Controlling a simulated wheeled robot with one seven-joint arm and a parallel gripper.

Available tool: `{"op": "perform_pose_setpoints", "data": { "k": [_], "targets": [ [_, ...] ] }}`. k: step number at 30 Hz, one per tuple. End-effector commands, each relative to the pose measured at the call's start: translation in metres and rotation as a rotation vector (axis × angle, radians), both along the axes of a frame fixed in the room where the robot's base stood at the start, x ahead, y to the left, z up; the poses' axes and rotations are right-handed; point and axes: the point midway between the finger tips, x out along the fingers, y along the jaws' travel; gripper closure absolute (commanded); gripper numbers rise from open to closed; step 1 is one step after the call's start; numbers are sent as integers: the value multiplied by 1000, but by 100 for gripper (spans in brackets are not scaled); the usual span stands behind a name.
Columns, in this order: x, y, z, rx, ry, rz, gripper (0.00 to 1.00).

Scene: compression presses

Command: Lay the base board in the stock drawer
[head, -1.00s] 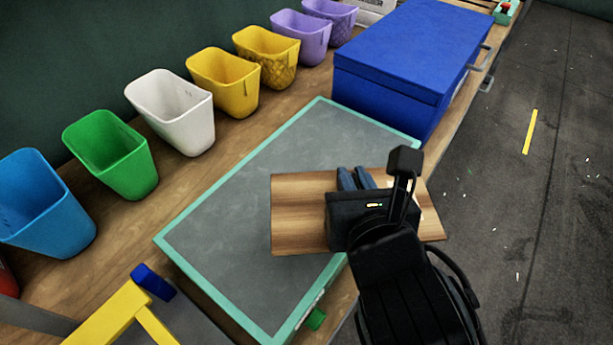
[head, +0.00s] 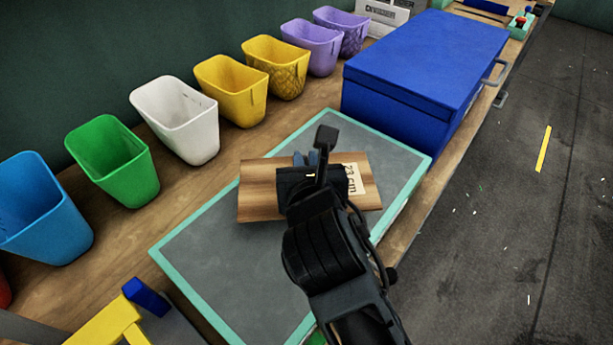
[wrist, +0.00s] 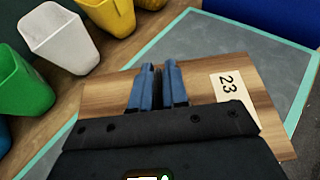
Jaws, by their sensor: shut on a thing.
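The base board (head: 259,200) is a flat wood-grained rectangle with a pale label reading "23 cm" at its right part. My gripper (head: 305,160) is shut on the board and holds it over the grey, teal-edged mat. In the wrist view my blue fingertips (wrist: 152,85) sit at the middle of the board (wrist: 103,103), the label (wrist: 232,92) to their right. The blue box with two front handles (head: 425,75), which may be the stock drawer, stands behind the mat and looks closed. My wrist hides part of the board.
Bins in blue, green, white (head: 175,122), yellow and purple line the wall side of the wooden bench. The teal-edged mat (head: 225,280) has bare space at the front. A yellow frame with a blue end (head: 105,325) stands front left. Open floor (head: 500,220) lies to the right.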

Motion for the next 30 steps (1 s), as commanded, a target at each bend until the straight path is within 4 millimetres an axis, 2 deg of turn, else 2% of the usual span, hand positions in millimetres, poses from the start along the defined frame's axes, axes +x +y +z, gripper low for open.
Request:
{"op": "perform_pose_setpoints", "data": {
  "k": [9,19,20,21,27,30],
  "targets": [
    [-1,0,-38,-2,2,2,100],
    [-1,-1,-40,0,1,0,100],
    [-1,-1,-41,0,1,0,85],
    [-1,-1,-41,0,1,0,81],
    [-1,-1,-41,0,1,0,62],
    [0,-1,-40,0,1,0,60]
  ]
}}
